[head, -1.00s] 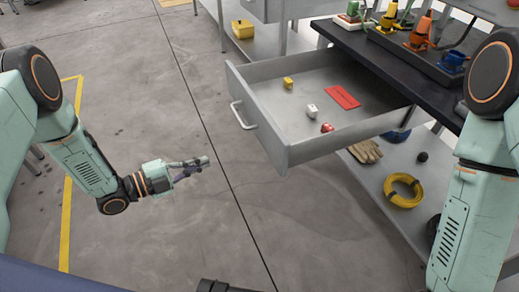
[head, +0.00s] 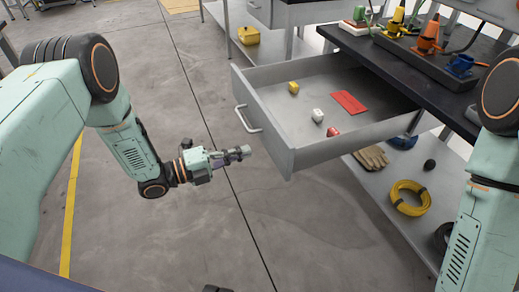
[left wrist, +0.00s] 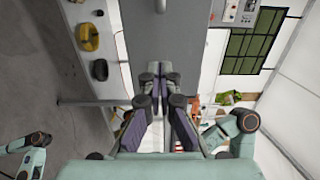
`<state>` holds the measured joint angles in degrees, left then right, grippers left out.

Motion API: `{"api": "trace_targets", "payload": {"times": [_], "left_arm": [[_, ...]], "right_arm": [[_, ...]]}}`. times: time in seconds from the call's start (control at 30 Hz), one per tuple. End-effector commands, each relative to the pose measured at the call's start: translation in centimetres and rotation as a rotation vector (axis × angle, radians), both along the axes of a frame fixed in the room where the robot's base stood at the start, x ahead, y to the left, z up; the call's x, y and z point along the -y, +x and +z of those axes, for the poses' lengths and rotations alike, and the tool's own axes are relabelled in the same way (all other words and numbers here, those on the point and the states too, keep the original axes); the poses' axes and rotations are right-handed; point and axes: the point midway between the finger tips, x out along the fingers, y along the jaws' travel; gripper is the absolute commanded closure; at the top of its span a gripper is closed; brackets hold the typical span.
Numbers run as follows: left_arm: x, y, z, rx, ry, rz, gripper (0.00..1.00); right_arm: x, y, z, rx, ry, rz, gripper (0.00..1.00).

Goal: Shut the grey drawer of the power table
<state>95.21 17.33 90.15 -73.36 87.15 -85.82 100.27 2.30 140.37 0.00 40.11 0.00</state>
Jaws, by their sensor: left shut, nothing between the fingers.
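The grey drawer (head: 265,138) of the power table stands pulled well out in the head view, with a bar handle (head: 247,119) on its front. Inside lie a yellow block (head: 293,87), a white block (head: 318,115), a small red object (head: 333,131) and a flat red piece (head: 348,102). My left gripper (head: 247,152) is shut and empty, in front of the drawer face near the handle in the picture. Whether it touches the drawer I cannot tell. In the left wrist view its fingers (left wrist: 159,75) are together before a grey surface. My right gripper is not in view.
The black table top (head: 380,60) holds several coloured plugs. A lower shelf (head: 380,185) carries gloves (head: 372,157) and a yellow cable coil (head: 410,197). A yellow box (head: 249,35) stands on a shelf behind. The floor left of the drawer is clear.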

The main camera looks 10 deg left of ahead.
Motion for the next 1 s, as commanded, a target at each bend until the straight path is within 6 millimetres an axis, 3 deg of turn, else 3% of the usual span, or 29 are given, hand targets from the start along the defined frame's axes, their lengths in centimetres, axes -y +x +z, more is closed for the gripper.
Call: {"api": "trace_targets", "payload": {"times": [0.1, 0.33, 1.0], "left_arm": [[1.9, 1.1, -0.1, 0.002, 0.002, -0.005, 1.00], [4.0, 2.6, -0.1, 0.002, 0.001, -0.002, 1.00], [5.3, 3.5, 0.0, 0.001, 0.001, -0.003, 1.00]], "right_arm": [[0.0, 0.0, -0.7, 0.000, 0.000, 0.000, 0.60], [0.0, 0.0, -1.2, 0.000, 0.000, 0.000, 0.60], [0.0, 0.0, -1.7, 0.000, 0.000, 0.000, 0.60]]}}
